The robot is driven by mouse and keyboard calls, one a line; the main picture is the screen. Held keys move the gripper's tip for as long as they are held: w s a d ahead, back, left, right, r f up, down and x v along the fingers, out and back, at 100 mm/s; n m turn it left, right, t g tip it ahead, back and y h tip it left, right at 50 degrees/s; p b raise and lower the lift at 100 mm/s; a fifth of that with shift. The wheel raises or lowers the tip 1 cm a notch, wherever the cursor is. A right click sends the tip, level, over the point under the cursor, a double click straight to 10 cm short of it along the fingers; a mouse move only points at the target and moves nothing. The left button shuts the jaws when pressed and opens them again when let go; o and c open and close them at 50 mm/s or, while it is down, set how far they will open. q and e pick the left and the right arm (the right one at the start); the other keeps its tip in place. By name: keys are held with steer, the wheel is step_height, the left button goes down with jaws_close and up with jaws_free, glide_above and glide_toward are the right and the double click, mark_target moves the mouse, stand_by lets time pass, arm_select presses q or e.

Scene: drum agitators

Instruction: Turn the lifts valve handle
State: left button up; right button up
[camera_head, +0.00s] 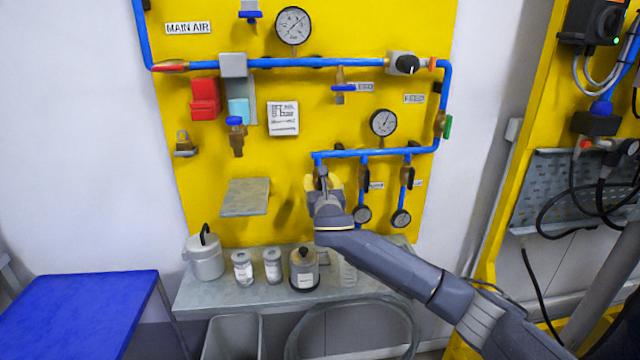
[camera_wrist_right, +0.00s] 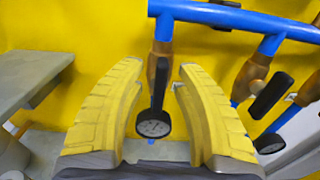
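Three valves hang from the lower blue pipe on the yellow panel, and their labels are too small to read, so I cannot tell which is lifts. My right gripper (camera_head: 322,180) is at the leftmost valve and hides most of it in the head view. In the right wrist view, that valve's black handle (camera_wrist_right: 158,83) points down in the gap between the spread yellow fingers of the gripper (camera_wrist_right: 161,68), with no visible contact. The middle valve's black handle (camera_wrist_right: 270,95) is to the right, tilted in this view. It also shows in the head view (camera_head: 367,177). My left gripper is not in view.
Small gauges (camera_head: 362,214) hang below the valves, one just below the gripped-at handle (camera_wrist_right: 153,124). A grey shelf (camera_head: 245,197) juts out at left. A bench (camera_head: 215,293) below holds a pot, jars and a canister. A blue table (camera_head: 80,310) stands at lower left.

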steer(key=shift+o, duration=0.4)
jaws_close()
steer(key=m, duration=0.4)
steer(key=shift+d+m, duration=0.15)
steer(key=shift+m, duration=0.25)
steer(key=m, duration=0.4)
steer(key=shift+d+f+m, duration=0.15)
steer(key=shift+m, duration=0.15)
steer(key=shift+d+f+m, duration=0.1)
steer(key=shift+m, duration=2)
steer(key=shift+f+m, duration=0.1)
steer(key=shift+m, duration=2)
